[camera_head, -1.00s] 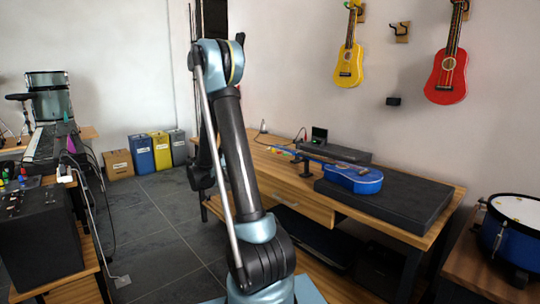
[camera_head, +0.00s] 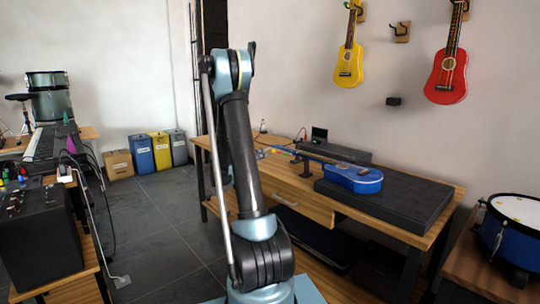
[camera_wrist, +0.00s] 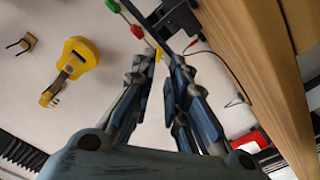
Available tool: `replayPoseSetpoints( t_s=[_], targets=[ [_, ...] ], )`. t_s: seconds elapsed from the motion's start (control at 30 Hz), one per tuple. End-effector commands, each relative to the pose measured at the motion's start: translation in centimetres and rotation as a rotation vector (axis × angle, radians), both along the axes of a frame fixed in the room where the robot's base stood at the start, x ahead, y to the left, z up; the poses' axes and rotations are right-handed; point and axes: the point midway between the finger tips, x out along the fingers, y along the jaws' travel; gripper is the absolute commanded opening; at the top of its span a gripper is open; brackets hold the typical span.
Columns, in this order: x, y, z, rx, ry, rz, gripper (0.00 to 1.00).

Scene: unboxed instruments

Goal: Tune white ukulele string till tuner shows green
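The blue ukulele (camera_head: 353,178) lies on the dark pad, its neck pointing left over the wooden table. In the wrist view its headstock, at the top, carries a green peg (camera_wrist: 113,6), a red peg (camera_wrist: 137,31) and a yellow peg (camera_wrist: 158,55). I cannot pick out a white peg. My gripper (camera_wrist: 161,58) is open at the headstock end, its fingertips on either side of the yellow peg; contact is unclear. In the head view the gripper is mostly hidden by my arm. A small dark device with a greenish face (camera_head: 319,134), possibly the tuner, stands behind the neck; its reading is illegible.
The wooden table (camera_head: 308,205) holds the dark pad (camera_head: 415,205) and a long dark case behind the neck. A cable with a red plug (camera_wrist: 190,43) lies near the headstock. Yellow (camera_head: 349,65) and red (camera_head: 447,75) ukuleles hang on the wall. A blue drum stands at right.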

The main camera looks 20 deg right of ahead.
Motion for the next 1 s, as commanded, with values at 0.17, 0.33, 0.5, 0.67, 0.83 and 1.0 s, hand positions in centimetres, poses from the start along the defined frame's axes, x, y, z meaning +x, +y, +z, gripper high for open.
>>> replayPoseSetpoints(
  t_s=[0.17, 0.33, 0.5, 0.67, 0.83, 1.0],
  targets=[
    [0.9, -3.0, 0.0, 0.0, 0.0, -0.004, 0.14],
    [1.8, -4.9, 0.0, 0.0, 0.0, -0.002, 0.14],
    [2.1, -6.0, 0.0, 0.0, 0.0, -0.001, 0.14],
    [2.2, -6.2, 0.0, 0.0, 0.0, -0.001, 0.14],
    [2.2, -6.1, 0.0, 0.0, 0.0, 0.0, 0.14],
    [2.2, -6.1, 0.0, 0.0, 0.0, 0.0, 0.0]
  ],
)
